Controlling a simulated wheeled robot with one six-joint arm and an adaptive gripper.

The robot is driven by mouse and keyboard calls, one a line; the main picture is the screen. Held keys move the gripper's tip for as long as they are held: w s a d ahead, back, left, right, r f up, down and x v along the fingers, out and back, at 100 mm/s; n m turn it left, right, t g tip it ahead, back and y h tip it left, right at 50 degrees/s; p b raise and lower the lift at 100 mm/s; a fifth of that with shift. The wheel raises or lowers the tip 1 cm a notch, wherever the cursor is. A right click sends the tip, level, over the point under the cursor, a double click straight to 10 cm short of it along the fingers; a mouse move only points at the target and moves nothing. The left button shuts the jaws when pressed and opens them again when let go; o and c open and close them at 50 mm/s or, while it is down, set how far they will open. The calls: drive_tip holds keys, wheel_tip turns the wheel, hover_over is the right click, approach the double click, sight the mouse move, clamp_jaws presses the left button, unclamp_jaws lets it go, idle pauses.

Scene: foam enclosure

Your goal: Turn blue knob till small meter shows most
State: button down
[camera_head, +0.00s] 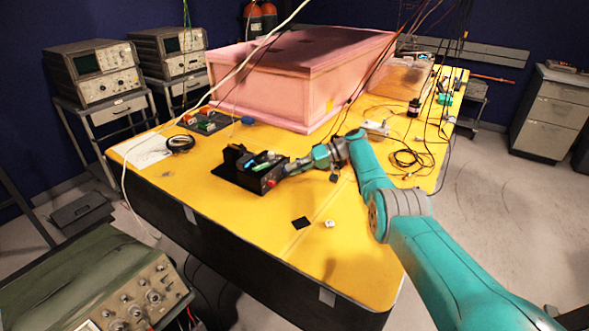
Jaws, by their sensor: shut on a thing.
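A black device (252,170) with small green and blue parts on top and a red part (271,183) on its front stands on the yellow table (200,185). My gripper (291,169) reaches in from the right and is shut at the device's right front side. It appears to be shut on the blue knob, which the jaws hide. The small meter and its reading cannot be made out at this size.
A large pink foam box (300,75) stands behind the device. A black square (301,223) and a small white piece (329,223) lie on the table in front. Cables (410,158) lie to the right. The table's front left is clear.

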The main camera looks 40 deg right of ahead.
drive_tip(key=shift+a, duration=0.1)
drive_tip(key=c, duration=1)
unclamp_jaws()
drive_tip(key=shift+o, duration=0.2)
drive_tip(key=shift+v, duration=3.75)
